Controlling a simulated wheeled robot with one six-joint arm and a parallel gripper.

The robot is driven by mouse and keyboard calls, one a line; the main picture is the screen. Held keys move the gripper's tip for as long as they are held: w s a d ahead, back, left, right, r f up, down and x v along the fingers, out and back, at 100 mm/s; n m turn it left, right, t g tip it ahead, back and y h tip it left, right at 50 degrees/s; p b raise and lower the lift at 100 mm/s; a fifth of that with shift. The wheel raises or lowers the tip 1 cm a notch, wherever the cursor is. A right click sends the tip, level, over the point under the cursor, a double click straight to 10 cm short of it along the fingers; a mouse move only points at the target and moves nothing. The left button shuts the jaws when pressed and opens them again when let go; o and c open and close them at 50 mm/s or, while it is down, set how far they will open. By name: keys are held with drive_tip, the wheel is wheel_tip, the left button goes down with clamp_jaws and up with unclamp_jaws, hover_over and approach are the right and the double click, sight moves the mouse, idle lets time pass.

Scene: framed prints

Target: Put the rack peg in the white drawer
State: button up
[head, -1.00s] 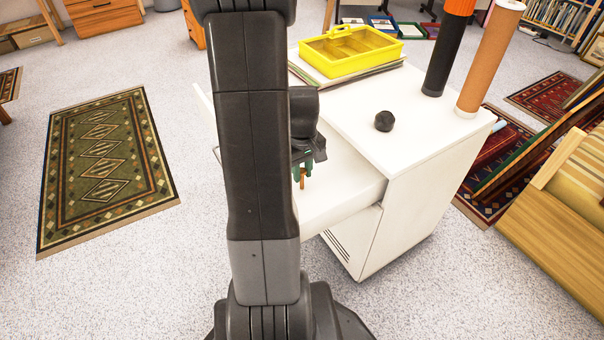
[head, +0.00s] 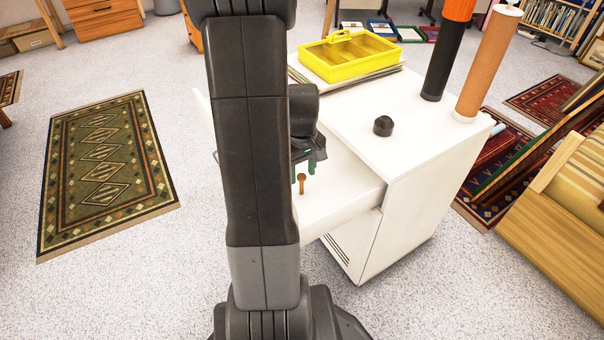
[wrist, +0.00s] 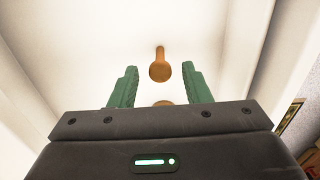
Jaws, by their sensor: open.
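The rack peg (head: 301,185) is a small orange-brown wooden peg with a round head. In the head view it shows just below my gripper (head: 305,170), against the inside of the open white drawer (head: 345,192). The wrist view shows the peg (wrist: 160,68) beyond the green fingertips of my gripper (wrist: 159,72), apart from them, over the drawer's pale inside. My gripper is open. Whether the peg rests on the drawer floor I cannot tell. Another bit of brown shows low between the fingers, mostly hidden by the gripper body. My arm hides the drawer's left part.
The white cabinet top holds a small black knob-like object (head: 383,126), a yellow divided tray (head: 350,52) on papers, a black tube (head: 447,55) and a brown tube (head: 488,65). A wooden seat (head: 555,190) stands at right. Floor at left has a green rug (head: 105,165).

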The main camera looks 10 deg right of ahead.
sight(302, 176)
wheel_tip(302, 176, up, 10)
drive_tip(key=p, duration=0.2)
drive_tip(key=shift+p, duration=0.35)
